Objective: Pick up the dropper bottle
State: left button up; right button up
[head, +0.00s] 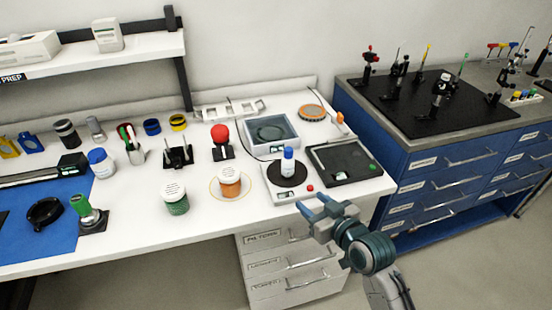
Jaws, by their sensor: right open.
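A small white bottle with a blue cap (288,168), which looks like the dropper bottle, stands upright on the round black plate of a white bench device (276,191). My right gripper (313,204) is open and empty, at the front edge of the bench. It is apart from the bottle, in front of it and a little to the right. The bottle is not covered by the gripper. My left gripper is not in view.
A dark tray-like device (345,178) sits right of the bottle, and a grey-blue device (271,138) behind it. An orange-banded jar (229,182) and a green jar (175,200) stand to the left. Drawers (290,262) lie below the bench edge.

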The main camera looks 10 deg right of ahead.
aim_at(290, 150)
jog(key=w+r+t, duration=0.1)
jog(key=w+r, duration=0.1)
jog(key=w, duration=0.1)
jog(key=w+a+r+t+p, duration=0.1)
jog(key=w+r, duration=0.1)
jog(key=w, duration=0.1)
jog(key=w+r+t, duration=0.1)
jog(key=w+r, duration=0.1)
jog(key=w, duration=0.1)
jog(key=shift+w+a+y, duration=0.15)
jog(key=shift+w+y, duration=0.05)
jog(key=shift+y, duration=0.2)
jog(key=shift+w, duration=0.25)
jog(key=shift+w+a+r+p, duration=0.1)
jog(key=shift+w+r+p, duration=0.1)
jog(key=shift+w+p, duration=0.25)
jog(key=p+x, duration=0.1)
jog(key=x, duration=0.2)
jog(key=shift+w+p, duration=0.15)
jog(key=shift+p, duration=0.2)
jog(key=shift+w+a+f, duration=0.1)
jog(key=shift+w, duration=0.35)
jog(key=shift+s, duration=0.1)
jog(key=c, duration=0.4)
grip_shut()
